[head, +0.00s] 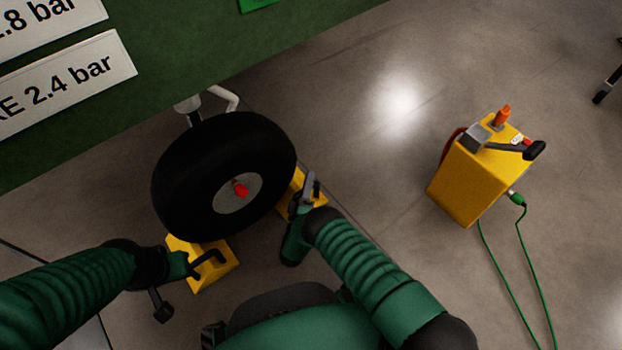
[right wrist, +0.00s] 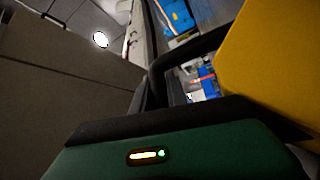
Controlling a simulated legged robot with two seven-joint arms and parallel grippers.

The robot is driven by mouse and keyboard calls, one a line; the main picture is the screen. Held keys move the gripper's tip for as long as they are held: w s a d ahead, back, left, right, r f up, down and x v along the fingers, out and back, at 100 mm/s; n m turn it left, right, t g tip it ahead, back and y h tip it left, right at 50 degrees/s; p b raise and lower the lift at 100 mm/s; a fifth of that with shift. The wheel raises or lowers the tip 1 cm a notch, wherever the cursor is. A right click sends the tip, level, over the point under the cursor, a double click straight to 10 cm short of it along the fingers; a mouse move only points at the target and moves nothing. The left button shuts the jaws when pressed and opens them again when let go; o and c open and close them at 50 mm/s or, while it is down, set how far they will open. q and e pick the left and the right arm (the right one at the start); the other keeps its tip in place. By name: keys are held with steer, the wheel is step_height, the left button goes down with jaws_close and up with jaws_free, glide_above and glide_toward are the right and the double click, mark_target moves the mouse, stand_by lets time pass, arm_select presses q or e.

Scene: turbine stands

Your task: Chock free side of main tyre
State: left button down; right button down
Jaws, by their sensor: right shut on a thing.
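The main tyre (head: 180,165) is black with a grey hub and a red cap, upright on the floor. A yellow chock (head: 205,283) with a black handle sits at its lower left side, against or close to the tyre. My left gripper (head: 178,266) is beside that handle; its jaws are too unclear to read. A second yellow chock (head: 288,189) is at the tyre's right side, partly hidden by my right gripper (head: 308,190). My right gripper is shut on its handle. In the right wrist view this chock (right wrist: 280,60) and its black handle (right wrist: 185,58) fill the right part. Whether it touches the tyre is unclear.
A yellow box (head: 465,185) with an orange knob, black handle and green cable (head: 535,270) stands at the right. A green panel with pressure signs (head: 65,85) is at upper left. The floor between the tyre and the box is clear.

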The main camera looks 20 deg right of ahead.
steer(key=shift+s+a+r, duration=0.1)
steer(key=shift+a, duration=0.3)
steer(key=c, duration=0.6)
jaws_free()
steer(key=shift+p+v, duration=0.4)
steer(key=shift+v, duration=4.1)
steer(key=shift+d, duration=0.1)
